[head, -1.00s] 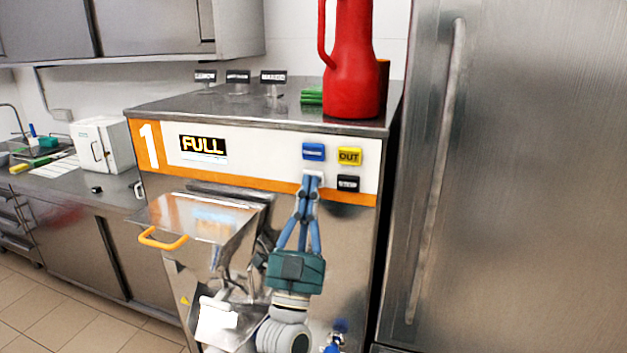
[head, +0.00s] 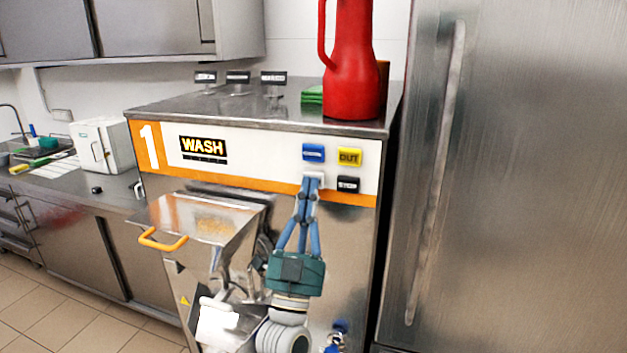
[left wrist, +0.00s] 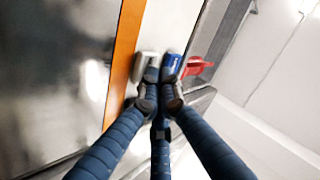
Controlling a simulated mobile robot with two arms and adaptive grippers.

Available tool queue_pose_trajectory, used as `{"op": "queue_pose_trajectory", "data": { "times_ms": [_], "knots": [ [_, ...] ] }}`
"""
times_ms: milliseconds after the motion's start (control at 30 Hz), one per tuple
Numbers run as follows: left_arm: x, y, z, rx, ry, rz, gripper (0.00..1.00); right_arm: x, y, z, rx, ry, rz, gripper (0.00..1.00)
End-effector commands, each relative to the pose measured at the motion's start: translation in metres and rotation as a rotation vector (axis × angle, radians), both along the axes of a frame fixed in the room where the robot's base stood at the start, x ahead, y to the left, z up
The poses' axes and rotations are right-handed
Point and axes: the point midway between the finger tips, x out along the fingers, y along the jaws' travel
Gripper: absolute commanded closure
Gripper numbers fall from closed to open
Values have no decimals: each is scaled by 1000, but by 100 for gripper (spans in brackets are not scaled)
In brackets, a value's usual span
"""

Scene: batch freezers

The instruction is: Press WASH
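The batch freezer (head: 345,228) has a white control panel, and its display (head: 203,148) reads WASH. My left gripper (head: 312,183) is shut and empty, its fingertips pointing up at a pale button (head: 314,175) just below the blue button (head: 313,152). The fingers cover part of the pale button and its label is not readable. In the left wrist view the fingertips are at or very near the pale button (left wrist: 146,66), with the blue button (left wrist: 171,65) beside it; contact is not certain. My right gripper is not in view.
A yellow OUT button (head: 349,157) and a black STOP button (head: 348,184) sit right of the fingertips. A red jug (head: 350,75) stands on top. The hopper with an orange handle (head: 162,240) juts out at left. A steel refrigerator door (head: 520,180) is at right.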

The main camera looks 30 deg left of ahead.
Motion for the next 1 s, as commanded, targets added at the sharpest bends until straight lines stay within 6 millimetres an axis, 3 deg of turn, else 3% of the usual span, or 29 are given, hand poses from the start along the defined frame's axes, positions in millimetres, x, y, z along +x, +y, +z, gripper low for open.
{"op": "queue_pose_trajectory", "data": {
  "times_ms": [567, 1000],
  "knots": [
    [-14, -3, 1, 0, -1, 0, 100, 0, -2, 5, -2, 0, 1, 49],
    [-54, -13, 1, 0, -1, 1, 100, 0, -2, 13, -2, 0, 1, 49]
  ]
}}
